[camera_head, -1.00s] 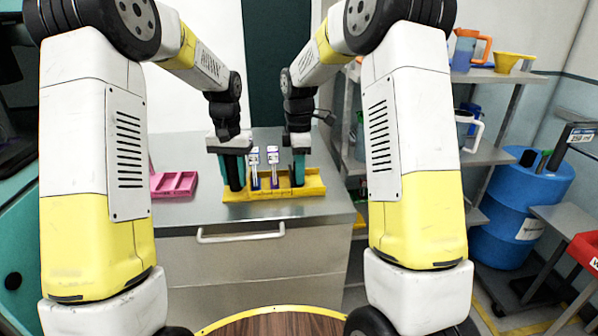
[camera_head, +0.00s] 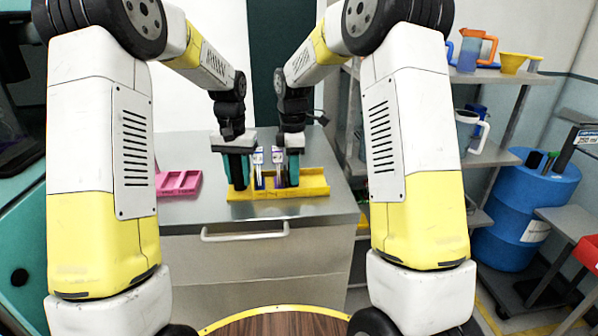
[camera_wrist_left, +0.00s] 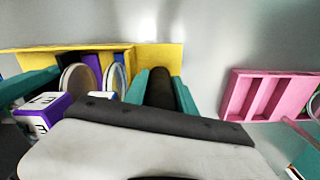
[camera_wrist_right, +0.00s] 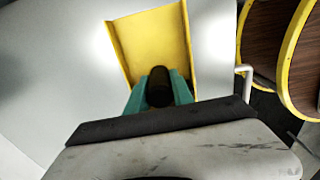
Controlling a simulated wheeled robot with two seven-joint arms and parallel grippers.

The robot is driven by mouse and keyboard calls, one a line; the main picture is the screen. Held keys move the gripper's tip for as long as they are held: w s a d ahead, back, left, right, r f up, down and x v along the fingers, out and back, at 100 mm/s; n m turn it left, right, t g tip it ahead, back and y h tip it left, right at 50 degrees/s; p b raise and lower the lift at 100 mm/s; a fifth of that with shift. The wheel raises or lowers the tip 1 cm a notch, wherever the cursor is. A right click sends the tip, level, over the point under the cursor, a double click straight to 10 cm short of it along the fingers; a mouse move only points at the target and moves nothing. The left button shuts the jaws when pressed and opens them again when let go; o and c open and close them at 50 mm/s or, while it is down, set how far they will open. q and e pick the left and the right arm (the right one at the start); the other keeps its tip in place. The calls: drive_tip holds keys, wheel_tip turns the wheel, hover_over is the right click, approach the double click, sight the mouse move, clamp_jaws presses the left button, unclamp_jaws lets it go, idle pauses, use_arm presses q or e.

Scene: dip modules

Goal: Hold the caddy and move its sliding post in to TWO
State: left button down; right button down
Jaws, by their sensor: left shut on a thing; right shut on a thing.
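The yellow caddy (camera_head: 316,181) lies on the metal worktop; it also shows in the left wrist view (camera_wrist_left: 148,52) and right wrist view (camera_wrist_right: 150,38). Two upright modules stand in it, one white and blue (camera_head: 259,168), one white and purple (camera_head: 277,168). My left gripper (camera_head: 237,172) is shut on a dark post (camera_wrist_left: 160,88) at the caddy's left end. My right gripper (camera_head: 289,172) is shut on the dark sliding post (camera_wrist_right: 158,86), close to the right of the purple module. Any marking reading TWO is too small to read.
A pink compartment tray (camera_head: 179,182) lies on the worktop left of the caddy. The caddy's right part is empty. A shelf rack with jugs (camera_head: 475,50) and a blue barrel (camera_head: 525,210) stand to the right.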

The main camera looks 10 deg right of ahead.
drive_tip(key=c, duration=1.1)
unclamp_jaws()
wheel_tip(320, 180, up, 12)
